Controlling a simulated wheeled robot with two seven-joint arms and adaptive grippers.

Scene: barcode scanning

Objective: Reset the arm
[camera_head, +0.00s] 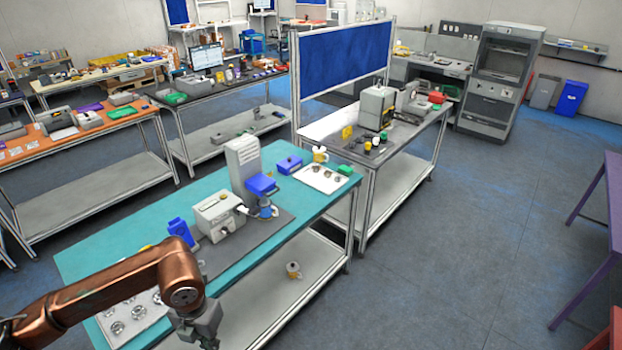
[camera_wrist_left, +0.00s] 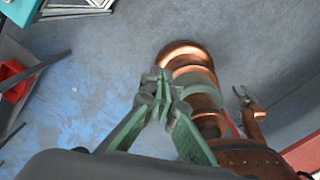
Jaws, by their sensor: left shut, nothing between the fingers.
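My left arm reaches in from the lower left in the head view. Its gripper (camera_head: 207,341) hangs at the bottom edge, in front of the near side of the teal-topped table (camera_head: 95,258), partly cut off. In the left wrist view the green fingers of my left gripper (camera_wrist_left: 156,92) meet at their tips, with nothing between them. Copper-coloured arm parts of mine show beyond the fingers. A small dark tip on a copper link at the right may be my right gripper; its state is unclear.
The teal table holds a grey box-like machine (camera_head: 217,215), blue items and a white tray (camera_head: 322,178). A second white tray (camera_head: 133,318) lies near my left arm. A purple table (camera_head: 597,200) stands at the right edge. The floor (camera_head: 450,260) between is clear.

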